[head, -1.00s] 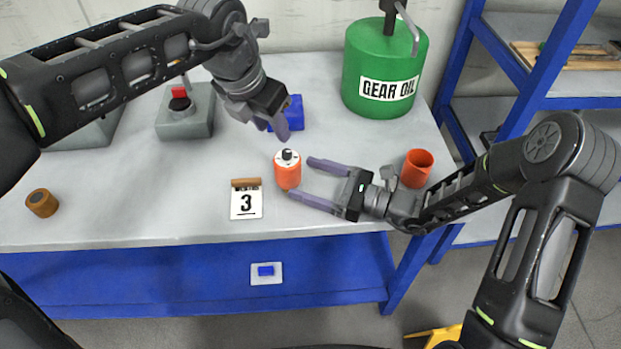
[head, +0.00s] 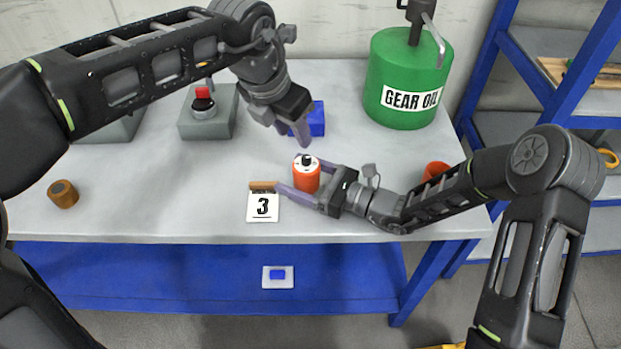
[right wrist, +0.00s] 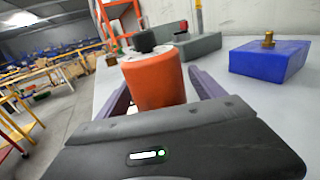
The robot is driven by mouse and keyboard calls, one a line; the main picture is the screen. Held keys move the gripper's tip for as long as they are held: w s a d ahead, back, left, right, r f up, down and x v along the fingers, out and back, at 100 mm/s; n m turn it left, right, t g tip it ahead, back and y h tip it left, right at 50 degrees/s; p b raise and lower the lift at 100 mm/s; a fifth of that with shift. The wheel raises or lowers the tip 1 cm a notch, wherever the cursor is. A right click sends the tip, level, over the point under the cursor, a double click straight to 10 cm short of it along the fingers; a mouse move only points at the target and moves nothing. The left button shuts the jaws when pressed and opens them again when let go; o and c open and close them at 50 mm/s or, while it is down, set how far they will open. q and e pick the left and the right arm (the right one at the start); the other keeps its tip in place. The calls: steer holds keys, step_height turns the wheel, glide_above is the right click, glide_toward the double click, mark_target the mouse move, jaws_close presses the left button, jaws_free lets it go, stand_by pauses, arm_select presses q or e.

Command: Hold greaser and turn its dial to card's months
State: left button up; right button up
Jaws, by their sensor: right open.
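The greaser (head: 306,181) is an orange cylinder with a white dial top and a black knob, upright on the bench. My right gripper (head: 289,173) is open, low over the bench, with one finger on each side of the greaser. The right wrist view shows the greaser (right wrist: 155,82) between the fingers; I cannot tell whether they touch it. My left gripper (head: 293,133) is empty above and behind the greaser, pointing down, its fingers apart. The dial's marks are too small to read.
A blue block (head: 316,118) sits behind the greaser, close to my left gripper.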

steer(key=shift+a, duration=0.1)
steer(key=shift+c, duration=0.3)
jaws_close()
stand_by(0.6)
stand_by(0.9)
